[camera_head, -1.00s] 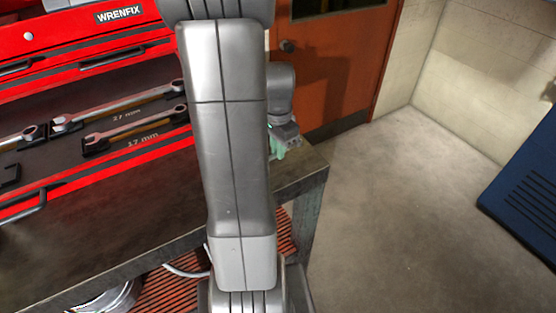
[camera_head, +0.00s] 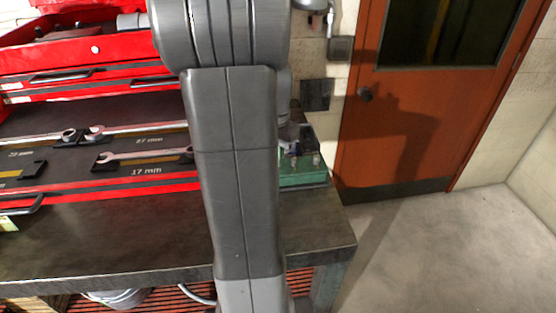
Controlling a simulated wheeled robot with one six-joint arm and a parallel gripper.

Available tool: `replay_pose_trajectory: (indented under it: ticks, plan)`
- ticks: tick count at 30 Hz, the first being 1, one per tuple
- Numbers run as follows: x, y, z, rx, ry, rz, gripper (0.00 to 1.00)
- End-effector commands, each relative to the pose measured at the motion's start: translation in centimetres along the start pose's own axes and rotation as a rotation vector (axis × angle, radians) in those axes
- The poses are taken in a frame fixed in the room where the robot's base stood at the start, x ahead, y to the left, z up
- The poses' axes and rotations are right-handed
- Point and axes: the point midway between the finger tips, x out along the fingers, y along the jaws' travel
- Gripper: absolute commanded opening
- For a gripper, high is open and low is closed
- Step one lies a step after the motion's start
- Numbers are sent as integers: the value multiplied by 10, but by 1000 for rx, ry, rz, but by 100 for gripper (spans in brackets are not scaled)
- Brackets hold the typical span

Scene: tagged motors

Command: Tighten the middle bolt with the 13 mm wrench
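A green block (camera_head: 303,180) with small upright bolt-like parts on top (camera_head: 316,159) stands at the right end of the workbench; my arm covers its left part. I cannot tell which bolt is the middle one. The end of my arm with my gripper (camera_head: 289,143) is mostly hidden behind my upper link, just over the green block. Its fingers and anything in them cannot be made out. No wrench marked 13 mm is legible. A wrench (camera_head: 145,155) lies in the open drawer above the label "17 mm".
The red toolbox (camera_head: 95,185) has an open drawer with another wrench (camera_head: 140,129) by a "27 mm" label and a black holder (camera_head: 25,170) at left. The workbench (camera_head: 110,235) front is clear. An orange door (camera_head: 400,140) and open floor (camera_head: 440,240) lie right.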

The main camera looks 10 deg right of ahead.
Motion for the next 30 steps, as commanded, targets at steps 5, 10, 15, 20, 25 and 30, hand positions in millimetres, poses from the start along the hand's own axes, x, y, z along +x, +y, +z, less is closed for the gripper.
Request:
replay_pose_trajectory:
  ticks: [5, 10, 15, 20, 25, 30]
  plan:
    - [16, 0, 0, -1, -1, 1, 0]
    - [33, 1, 0, -12, 0, 0, 0]
    - [29, 15, -2, -185, 0, 0, 0]
    - [29, 26, -5, -342, 1, 0, 0]
    - [28, 38, -11, -504, 1, 0, 0]
    - [26, 48, -18, -666, -1, 0, 0]
